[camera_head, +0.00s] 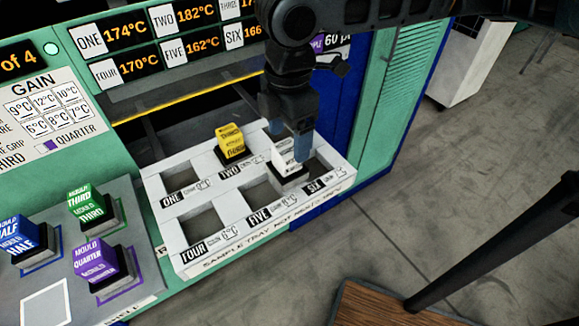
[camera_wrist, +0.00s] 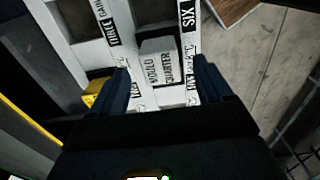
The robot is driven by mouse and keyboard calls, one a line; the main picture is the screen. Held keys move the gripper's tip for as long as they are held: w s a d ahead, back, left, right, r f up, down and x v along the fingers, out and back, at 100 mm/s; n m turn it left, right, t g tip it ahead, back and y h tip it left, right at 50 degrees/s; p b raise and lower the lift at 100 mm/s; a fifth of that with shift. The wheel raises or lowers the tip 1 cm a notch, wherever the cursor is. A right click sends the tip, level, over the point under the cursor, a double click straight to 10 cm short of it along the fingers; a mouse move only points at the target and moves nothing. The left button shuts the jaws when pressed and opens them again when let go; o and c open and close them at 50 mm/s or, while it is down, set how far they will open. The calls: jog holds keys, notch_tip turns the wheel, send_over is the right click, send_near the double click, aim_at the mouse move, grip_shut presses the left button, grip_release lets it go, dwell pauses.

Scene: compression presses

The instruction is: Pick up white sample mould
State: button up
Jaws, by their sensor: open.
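The white sample mould (camera_head: 286,158) stands in the white sample tray (camera_head: 165,242), toward its right side. In the wrist view my gripper (camera_wrist: 162,84) has one finger on each side of the mould's near end, with small gaps visible.
A yellow mould (camera_head: 230,142) stands in the tray's back row, left of the white one. Green (camera_head: 88,205), blue (camera_head: 18,238) and purple (camera_head: 95,260) moulds stand on a grey panel at left. The press front (camera_head: 130,75) rises behind. A wooden surface (camera_head: 385,305) lies front right.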

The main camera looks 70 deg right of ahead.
aim_at(287, 147)
jog(key=shift+a+f+p, duration=0.15)
jog(key=shift+f+p, duration=0.15)
jog(key=shift+f, duration=2.5)
jog(key=shift+c, duration=0.4)
grip_shut()
jog(key=shift+w+r, duration=0.1)
